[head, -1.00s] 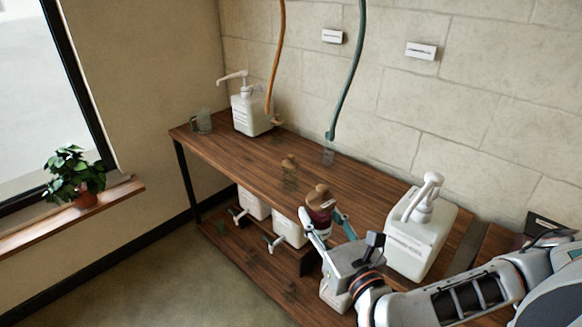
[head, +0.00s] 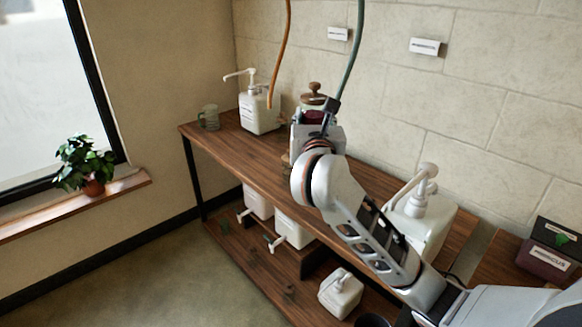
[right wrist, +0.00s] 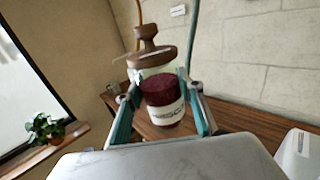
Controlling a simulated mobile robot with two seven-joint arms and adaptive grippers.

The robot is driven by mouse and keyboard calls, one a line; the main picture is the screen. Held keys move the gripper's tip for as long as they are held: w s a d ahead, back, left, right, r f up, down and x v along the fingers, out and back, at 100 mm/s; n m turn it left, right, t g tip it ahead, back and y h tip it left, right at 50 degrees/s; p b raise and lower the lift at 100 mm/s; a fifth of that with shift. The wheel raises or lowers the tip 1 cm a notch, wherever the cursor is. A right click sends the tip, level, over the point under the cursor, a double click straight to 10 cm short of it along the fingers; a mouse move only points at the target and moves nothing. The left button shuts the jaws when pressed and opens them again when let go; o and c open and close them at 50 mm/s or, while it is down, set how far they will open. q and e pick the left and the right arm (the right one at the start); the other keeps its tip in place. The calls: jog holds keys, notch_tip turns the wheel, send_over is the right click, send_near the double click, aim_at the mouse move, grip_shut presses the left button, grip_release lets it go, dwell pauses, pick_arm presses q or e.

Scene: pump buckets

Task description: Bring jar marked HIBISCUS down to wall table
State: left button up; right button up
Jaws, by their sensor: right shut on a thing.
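The jar (right wrist: 163,98) has a brown wooden lid, clear glass, dark red contents and a white label too small to read surely. My right gripper (right wrist: 160,100) is shut on it, with one finger on each side of the glass. In the head view the jar (head: 312,116) shows beyond my right gripper (head: 320,122), whose wrist hides much of it. The jar is upright or slightly tilted, over the back of the wooden wall table (head: 238,152). Whether its base touches the table is hidden. My left gripper is not in view.
A white pump bucket (head: 258,113) and a glass mug (head: 209,117) stand at the table's far end. Another pump bucket (head: 425,222) stands nearer, beside my arm. Orange (head: 285,45) and green (head: 354,50) hoses hang behind. More buckets (head: 293,230) sit on the lower shelf.

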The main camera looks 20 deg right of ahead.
jog(key=w+d+f+m+g+h+b, duration=0.1)
jog(key=w+d+f+m+g+h, duration=0.15)
jog(key=d+f, duration=0.4)
jog(key=w+d+f+m+g+h+b, duration=0.1)
jog(key=w+d+f+h+b, duration=0.15)
jog(key=d+f, duration=0.45)
jog(key=shift+t, duration=0.25)
jog(key=f+b, duration=0.1)
jog(key=f, duration=0.5)
jog(key=d+f+b, duration=0.1)
jog(key=f, duration=0.5)
jog(key=f+b, duration=0.1)
jog(key=f, duration=0.5)
jog(key=shift+s+d+f, duration=0.1)
jog(key=shift+s+d, duration=0.15)
jog(key=shift+s, duration=0.1)
jog(key=shift+f, duration=0.4)
jog(key=shift+r, duration=0.1)
jog(key=shift+f+b, duration=0.4)
jog(key=shift+b, duration=0.05)
jog(key=o, duration=1.3)
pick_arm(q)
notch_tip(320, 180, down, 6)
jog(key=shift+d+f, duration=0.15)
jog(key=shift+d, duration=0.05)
pick_arm(e)
jog(key=shift+o, duration=0.4)
